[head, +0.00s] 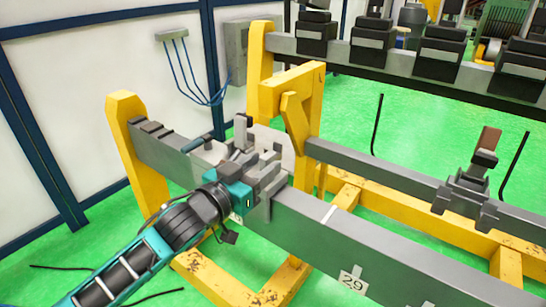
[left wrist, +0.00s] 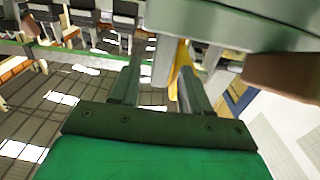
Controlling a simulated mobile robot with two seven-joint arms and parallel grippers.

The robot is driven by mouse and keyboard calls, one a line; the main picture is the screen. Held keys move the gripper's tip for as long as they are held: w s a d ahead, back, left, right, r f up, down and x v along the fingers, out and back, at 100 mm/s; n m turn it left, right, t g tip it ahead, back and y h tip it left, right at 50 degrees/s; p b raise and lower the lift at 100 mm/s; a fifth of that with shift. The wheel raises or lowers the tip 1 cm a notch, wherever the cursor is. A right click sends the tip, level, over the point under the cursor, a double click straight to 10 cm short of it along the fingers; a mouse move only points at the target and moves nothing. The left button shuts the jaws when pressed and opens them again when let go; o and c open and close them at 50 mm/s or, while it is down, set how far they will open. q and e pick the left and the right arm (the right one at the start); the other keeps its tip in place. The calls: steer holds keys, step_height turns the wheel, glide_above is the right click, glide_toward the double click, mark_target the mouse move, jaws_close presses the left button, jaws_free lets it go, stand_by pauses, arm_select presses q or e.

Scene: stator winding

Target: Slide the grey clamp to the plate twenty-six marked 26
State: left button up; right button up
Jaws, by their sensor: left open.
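The grey clamp (head: 268,172) sits on the near grey beam (head: 300,222), close to the yellow post. My left gripper (head: 248,170) is at the clamp, overlapping its near side. In the left wrist view its two fingers (left wrist: 160,85) are apart, with a grey upright part (left wrist: 165,60) between them; I cannot tell whether they touch it. A small white number plate (head: 353,282) is on the beam's near side, right of the clamp; its digits look like 29 or a turned number. My right gripper is not in view.
A second clamp with a brown handle (head: 485,142) stands on the right-hand beam. Yellow frame posts (head: 135,150) and (head: 300,110) flank the clamp. The beam right of the clamp looks clear.

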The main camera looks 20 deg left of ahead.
mark_target(273, 157)
arm_select(q)
steer(key=shift+x, duration=2.25)
steer(key=shift+c, duration=0.4)
jaws_close()
